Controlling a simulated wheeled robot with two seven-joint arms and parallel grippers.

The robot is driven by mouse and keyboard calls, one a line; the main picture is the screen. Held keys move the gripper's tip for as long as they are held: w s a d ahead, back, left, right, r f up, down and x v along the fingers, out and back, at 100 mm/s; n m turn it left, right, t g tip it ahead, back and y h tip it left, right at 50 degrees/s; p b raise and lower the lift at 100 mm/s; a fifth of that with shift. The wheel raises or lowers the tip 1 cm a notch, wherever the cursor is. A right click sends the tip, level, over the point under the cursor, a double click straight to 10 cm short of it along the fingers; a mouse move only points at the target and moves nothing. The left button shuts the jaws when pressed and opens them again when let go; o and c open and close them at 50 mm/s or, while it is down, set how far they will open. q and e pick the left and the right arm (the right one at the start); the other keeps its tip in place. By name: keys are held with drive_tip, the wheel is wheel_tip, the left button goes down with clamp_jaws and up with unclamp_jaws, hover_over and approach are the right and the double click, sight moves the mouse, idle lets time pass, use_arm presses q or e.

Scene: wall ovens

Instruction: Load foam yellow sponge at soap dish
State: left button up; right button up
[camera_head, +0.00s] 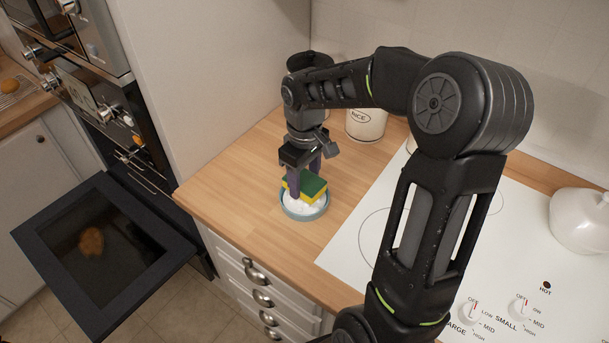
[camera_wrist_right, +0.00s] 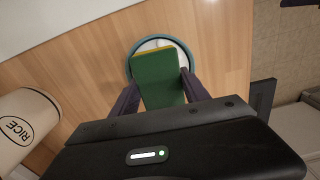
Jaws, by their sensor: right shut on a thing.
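The sponge (camera_head: 309,187), yellow with a green top, is at the soap dish on the wooden counter. The soap dish (camera_head: 289,209) is a round bowl with a blue-grey rim and a white inside. My right gripper (camera_head: 305,184) points down over the dish and is shut on the sponge. In the right wrist view the sponge (camera_wrist_right: 158,80) sits between the two fingers, overlapping the dish (camera_wrist_right: 131,65). I cannot tell whether the sponge touches the dish bottom. My left gripper is not in view.
A white cooktop (camera_head: 347,247) with knobs lies to the right of the dish. A RICE canister (camera_head: 366,125) stands behind, near the wall. An open oven door (camera_head: 60,235) hangs at the left. A white pot (camera_head: 580,222) is at the far right. Bare counter surrounds the dish.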

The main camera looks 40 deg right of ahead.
sight(305, 179)
drive_tip(key=shift+f+b, duration=0.55)
drive_tip(key=shift+f, duration=0.65)
drive_tip(key=shift+f+b, duration=0.45)
drive_tip(key=shift+f, duration=0.1)
idle(1.3)
drive_tip(key=shift+r, duration=0.1)
wheel_tip(305, 179, up, 5)
drive_tip(key=p, duration=0.3)
drive_tip(key=shift+p, duration=0.4)
drive_tip(key=shift+r+p, duration=0.5)
drive_tip(key=shift+r, duration=0.45)
